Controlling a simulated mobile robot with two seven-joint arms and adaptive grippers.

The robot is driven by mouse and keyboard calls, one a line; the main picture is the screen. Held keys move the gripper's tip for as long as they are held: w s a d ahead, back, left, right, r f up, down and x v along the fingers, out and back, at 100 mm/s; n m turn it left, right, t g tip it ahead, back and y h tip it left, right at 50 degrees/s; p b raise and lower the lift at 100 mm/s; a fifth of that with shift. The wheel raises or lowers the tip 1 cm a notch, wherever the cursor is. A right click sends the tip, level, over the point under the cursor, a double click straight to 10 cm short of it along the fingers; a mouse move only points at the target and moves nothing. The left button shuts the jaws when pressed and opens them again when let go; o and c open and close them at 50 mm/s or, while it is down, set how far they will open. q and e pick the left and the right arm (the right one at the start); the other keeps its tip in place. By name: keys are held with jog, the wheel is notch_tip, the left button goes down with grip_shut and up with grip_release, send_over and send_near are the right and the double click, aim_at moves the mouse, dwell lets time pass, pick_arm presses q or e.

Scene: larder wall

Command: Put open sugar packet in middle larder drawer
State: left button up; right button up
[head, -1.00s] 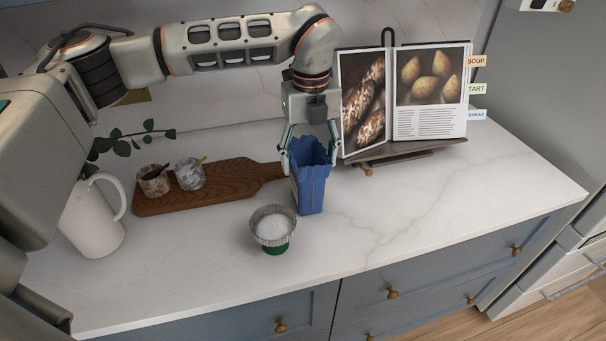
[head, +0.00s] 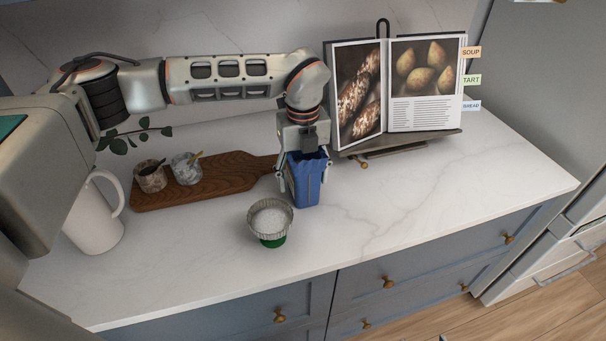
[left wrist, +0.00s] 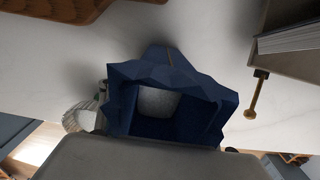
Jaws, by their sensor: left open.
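The open sugar packet (head: 308,184) is blue with a jagged torn top and stands upright on the white counter. In the left wrist view the open packet (left wrist: 172,82) shows from above, with white sugar inside. My left gripper (head: 307,181) is over the packet, pointing down, with its open fingers on either side of it. I cannot tell whether the fingers touch it. Blue-grey drawer fronts with brass knobs are below the counter, one at the upper right (head: 430,265); all that show look shut. Which is the middle larder drawer I cannot tell. My right gripper is not in view.
A fluted bowl of white grains (head: 270,220) on a green base stands just left in front of the packet. A wooden board (head: 225,180) with two small pots, a white jug (head: 95,218) and a cookbook on a stand (head: 400,146) are around. The front right counter is clear.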

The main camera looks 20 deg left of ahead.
pick_arm(q)
jog(key=shift+c, duration=0.4)
jog(key=c, duration=1.4)
jog(key=shift+r, duration=0.1)
